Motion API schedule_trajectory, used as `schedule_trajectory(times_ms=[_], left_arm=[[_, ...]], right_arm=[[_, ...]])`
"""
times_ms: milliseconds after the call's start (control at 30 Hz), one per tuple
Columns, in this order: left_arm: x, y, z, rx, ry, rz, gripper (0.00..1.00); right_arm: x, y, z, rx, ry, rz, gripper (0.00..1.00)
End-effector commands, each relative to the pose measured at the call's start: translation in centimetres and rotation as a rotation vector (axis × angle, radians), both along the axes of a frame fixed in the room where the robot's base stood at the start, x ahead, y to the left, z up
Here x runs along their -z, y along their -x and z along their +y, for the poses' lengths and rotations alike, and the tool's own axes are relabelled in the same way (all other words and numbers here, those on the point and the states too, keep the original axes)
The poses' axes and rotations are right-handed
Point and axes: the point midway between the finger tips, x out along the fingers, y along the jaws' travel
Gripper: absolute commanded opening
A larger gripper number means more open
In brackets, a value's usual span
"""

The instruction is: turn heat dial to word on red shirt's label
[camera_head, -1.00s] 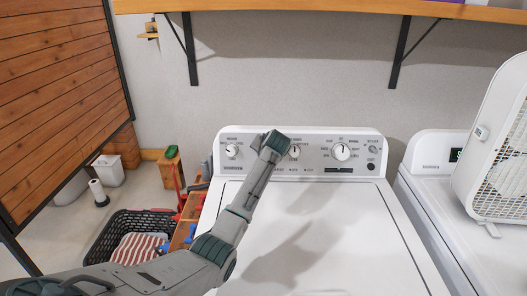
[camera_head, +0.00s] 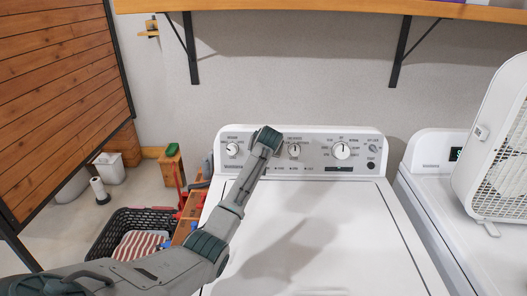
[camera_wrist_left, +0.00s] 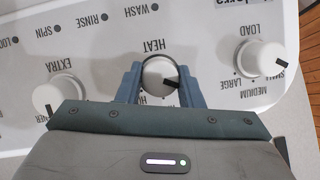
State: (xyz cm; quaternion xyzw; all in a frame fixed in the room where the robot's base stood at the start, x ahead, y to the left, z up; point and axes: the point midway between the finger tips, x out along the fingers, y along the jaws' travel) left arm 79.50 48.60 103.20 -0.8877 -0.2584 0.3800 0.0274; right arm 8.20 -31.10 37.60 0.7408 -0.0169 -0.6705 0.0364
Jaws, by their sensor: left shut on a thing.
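The heat dial (camera_wrist_left: 158,72) is a white round knob on the washer's control panel, under the word HEAT in the left wrist view. My left gripper (camera_wrist_left: 160,84) has one finger on each side of it and is shut on it. The dial's dark mark points to the lower right in that view; the gripper hides most setting words. In the head view my left gripper (camera_head: 267,139) covers this dial. A red-and-white striped cloth (camera_head: 138,246) lies in the black basket (camera_head: 118,224); no label on it can be read. My right gripper is not in view.
The load dial (camera_wrist_left: 262,57) and extra dial (camera_wrist_left: 55,97) flank the heat dial. The white washer (camera_head: 345,235) has a clear lid. A second white machine (camera_head: 430,190) with a white fan (camera_head: 502,150) stands at right. A wooden shelf (camera_head: 300,15) hangs above.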

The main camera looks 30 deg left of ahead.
Motion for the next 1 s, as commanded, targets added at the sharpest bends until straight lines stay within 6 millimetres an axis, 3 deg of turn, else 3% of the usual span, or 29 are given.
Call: schedule_trajectory(times_ms=[67,100,200,567,1000], left_arm=[[0.6,0.2,-0.1,0.0,0.004,0.012,0.11],[0.6,0.2,-0.1,0.0,0.004,0.011,0.41],[0.5,0.1,-0.1,0.0,0.003,0.009,0.55],[-0.2,0.3,-0.3,0.0,0.0,0.001,0.55],[-4.9,4.7,-4.0,0.002,0.002,0.002,0.55]], right_arm=[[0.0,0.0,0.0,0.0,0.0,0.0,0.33],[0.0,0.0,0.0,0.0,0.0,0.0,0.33],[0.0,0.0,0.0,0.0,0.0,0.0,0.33],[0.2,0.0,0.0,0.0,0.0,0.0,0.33],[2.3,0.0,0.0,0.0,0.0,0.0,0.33]])
